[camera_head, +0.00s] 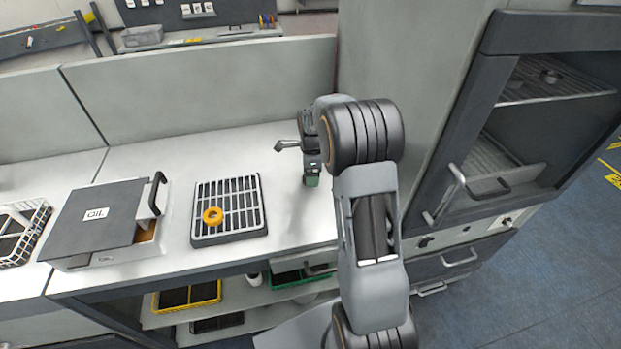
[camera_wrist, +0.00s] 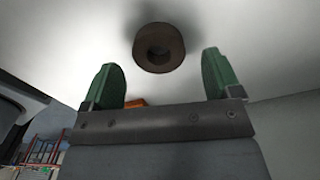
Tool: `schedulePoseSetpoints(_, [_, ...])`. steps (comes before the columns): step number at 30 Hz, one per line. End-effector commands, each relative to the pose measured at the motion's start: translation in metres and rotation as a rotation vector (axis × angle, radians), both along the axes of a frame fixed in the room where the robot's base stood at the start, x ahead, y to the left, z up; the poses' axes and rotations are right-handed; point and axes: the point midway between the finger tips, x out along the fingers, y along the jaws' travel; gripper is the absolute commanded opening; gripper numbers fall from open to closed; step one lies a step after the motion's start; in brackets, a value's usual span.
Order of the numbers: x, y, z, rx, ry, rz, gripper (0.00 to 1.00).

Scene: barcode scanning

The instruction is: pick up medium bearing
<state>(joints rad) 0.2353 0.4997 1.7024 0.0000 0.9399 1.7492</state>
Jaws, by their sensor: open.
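A dark brown ring (camera_wrist: 159,47), which looks like the bearing, shows in the wrist view against the white surface. Its hole faces my camera. My gripper (camera_wrist: 160,60) is open, with one green finger to the left of the ring and one to the right. The ring appears between and slightly beyond the fingertips, with visible gaps on both sides. In the head view my gripper (camera_head: 312,180) points down close to the white worktop (camera_head: 150,262). The brown ring cannot be made out there, and my arm covers part of the worktop.
The worktop around my gripper looks clear.

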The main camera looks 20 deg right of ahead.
Motion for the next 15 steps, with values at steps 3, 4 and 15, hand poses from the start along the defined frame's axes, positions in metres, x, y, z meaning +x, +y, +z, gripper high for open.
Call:
schedulePoseSetpoints(3, [0.000,0.000,-0.013,0.001,0.002,0.000,0.84])
schedulePoseSetpoints(4, [0.000,0.000,-0.015,0.000,0.001,0.000,0.84])
schedulePoseSetpoints(15, [0.000,0.000,-0.020,0.000,0.000,0.000,0.80])
